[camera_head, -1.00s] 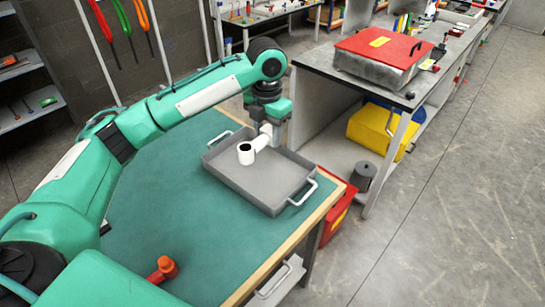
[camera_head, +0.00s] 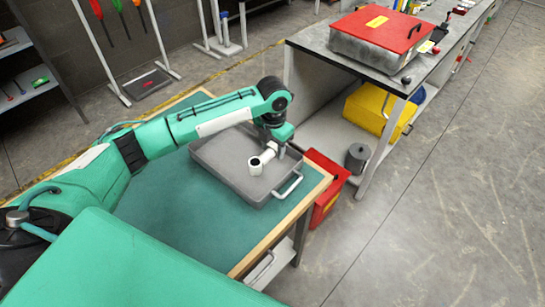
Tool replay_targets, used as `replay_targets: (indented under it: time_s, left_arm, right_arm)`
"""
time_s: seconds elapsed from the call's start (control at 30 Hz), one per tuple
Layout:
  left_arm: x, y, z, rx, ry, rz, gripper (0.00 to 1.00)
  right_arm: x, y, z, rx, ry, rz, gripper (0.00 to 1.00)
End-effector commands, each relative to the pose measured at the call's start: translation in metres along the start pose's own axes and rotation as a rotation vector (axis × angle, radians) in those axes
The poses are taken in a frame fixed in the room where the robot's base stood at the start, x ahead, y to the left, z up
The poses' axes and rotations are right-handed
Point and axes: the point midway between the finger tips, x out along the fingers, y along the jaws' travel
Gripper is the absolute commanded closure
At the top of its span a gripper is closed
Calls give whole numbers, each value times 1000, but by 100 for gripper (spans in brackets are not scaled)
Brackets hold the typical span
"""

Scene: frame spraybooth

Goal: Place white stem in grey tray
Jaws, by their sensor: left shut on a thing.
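The white stem (camera_head: 257,164) is a short white pipe piece with a round open end facing me. It is over the grey tray (camera_head: 222,174), towards its right part. I cannot tell whether it touches the tray floor. The grey tray lies on the green table top, with a white handle at its front right. My left gripper (camera_head: 275,150) points down over the tray and is shut on the white stem's far end; its fingertips are partly hidden. My right gripper is not in view.
The green table (camera_head: 200,232) has clear room in front of the tray. A red box (camera_head: 326,180) stands on the floor by its right edge. A workbench (camera_head: 310,40) with a red-lidded case (camera_head: 375,38) stands behind right.

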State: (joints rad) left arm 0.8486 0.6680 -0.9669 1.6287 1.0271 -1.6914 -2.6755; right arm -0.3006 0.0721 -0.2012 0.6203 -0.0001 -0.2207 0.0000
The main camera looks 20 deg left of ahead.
Motion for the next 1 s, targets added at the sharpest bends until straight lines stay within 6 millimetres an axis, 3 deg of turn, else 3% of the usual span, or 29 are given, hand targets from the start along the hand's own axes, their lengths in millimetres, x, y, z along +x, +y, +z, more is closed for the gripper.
replay_targets:
  time_s: [0.53,0.9,0.93,1.0]
  left_arm:
    - [60,0,0,-1,0,0,84]
    - [66,0,0,0,-2,0,84]
    - [66,0,0,0,-2,0,53]
    - [66,0,0,0,-2,0,39]
  right_arm:
    - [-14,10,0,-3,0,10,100]
    - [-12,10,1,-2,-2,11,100]
    - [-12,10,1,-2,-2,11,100]
    - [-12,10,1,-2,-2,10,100]
